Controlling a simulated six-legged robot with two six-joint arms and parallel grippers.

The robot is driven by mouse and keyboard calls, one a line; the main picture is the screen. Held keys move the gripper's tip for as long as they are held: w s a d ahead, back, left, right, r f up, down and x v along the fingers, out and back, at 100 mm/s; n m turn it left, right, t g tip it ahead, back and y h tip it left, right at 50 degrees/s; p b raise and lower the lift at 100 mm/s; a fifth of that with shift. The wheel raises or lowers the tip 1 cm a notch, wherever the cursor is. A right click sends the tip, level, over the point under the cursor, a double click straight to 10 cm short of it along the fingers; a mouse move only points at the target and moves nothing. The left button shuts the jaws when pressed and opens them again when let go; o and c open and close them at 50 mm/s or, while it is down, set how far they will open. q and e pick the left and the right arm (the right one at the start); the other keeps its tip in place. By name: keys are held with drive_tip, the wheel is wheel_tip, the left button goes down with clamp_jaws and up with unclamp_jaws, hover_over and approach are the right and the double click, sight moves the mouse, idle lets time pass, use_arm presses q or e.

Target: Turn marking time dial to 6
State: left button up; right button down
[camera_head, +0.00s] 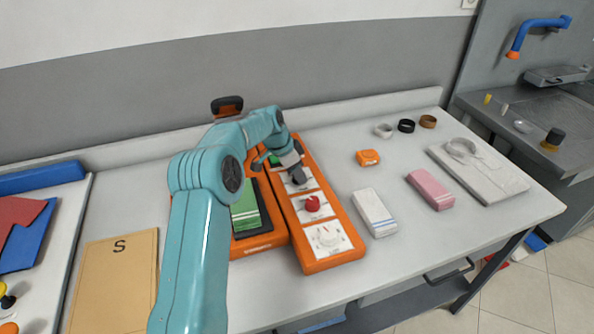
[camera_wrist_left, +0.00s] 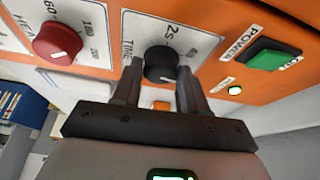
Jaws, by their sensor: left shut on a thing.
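The orange control panel (camera_head: 333,262) lies on the white table, with white plates and dials in a row. The black dial (camera_wrist_left: 160,62) sits on the plate (camera_wrist_left: 196,48) lettered "TIME" and "2s" in the left wrist view. My left gripper (camera_wrist_left: 161,80) has its two fingers on either side of this dial and is shut on it. A small white mark shows on the dial's front, but the setting cannot be read. My right gripper is not in view.
A red dial (camera_head: 312,203) and a white dial (camera_head: 327,236) are nearer on the panel; the red one also shows left in the wrist view (camera_wrist_left: 60,43). A green power button (camera_wrist_left: 262,55) is beside the black dial.

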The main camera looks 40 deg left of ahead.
use_arm(q)
drive_tip(key=shift+w+m+g+h+p, duration=0.1)
drive_tip(key=shift+m+g+h+p, duration=0.4)
drive_tip(key=shift+m+p, duration=0.9)
drive_tip(key=shift+m+b, duration=0.4)
drive_tip(key=shift+m, duration=0.1)
drive_tip(key=o, duration=1)
drive_tip(key=shift+f, duration=0.1)
